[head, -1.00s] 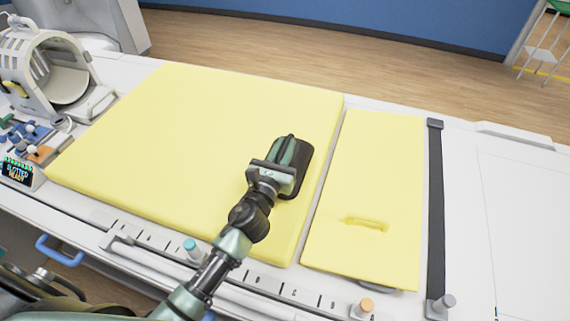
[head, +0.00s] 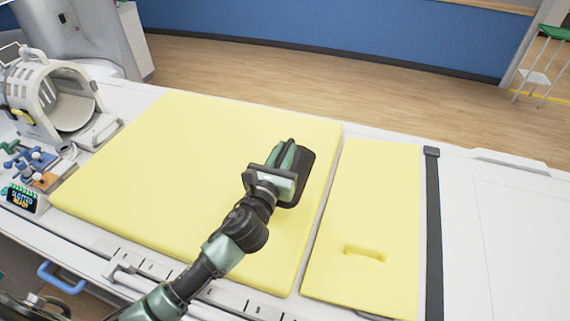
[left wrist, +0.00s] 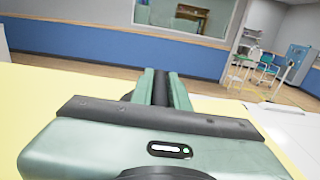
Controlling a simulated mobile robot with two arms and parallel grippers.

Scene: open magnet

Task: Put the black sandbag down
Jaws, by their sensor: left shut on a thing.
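The black sandbag (head: 304,178) is near the right edge of the large yellow pad (head: 170,160) in the head view. My left gripper (head: 285,162) is shut on it, and the fingers cover part of its top. I cannot tell whether its underside touches the pad or hangs just above it. In the left wrist view, the green fingers of my left gripper (left wrist: 161,88) close on a dark strip, and the rest of the bag is mostly hidden behind the gripper body. My right gripper is not in view.
A narrower yellow pad (head: 372,215) with a handle lies to the right, beyond a thin gap. A black strap (head: 433,230) crosses the white table (head: 510,240). Most of the large pad is clear.

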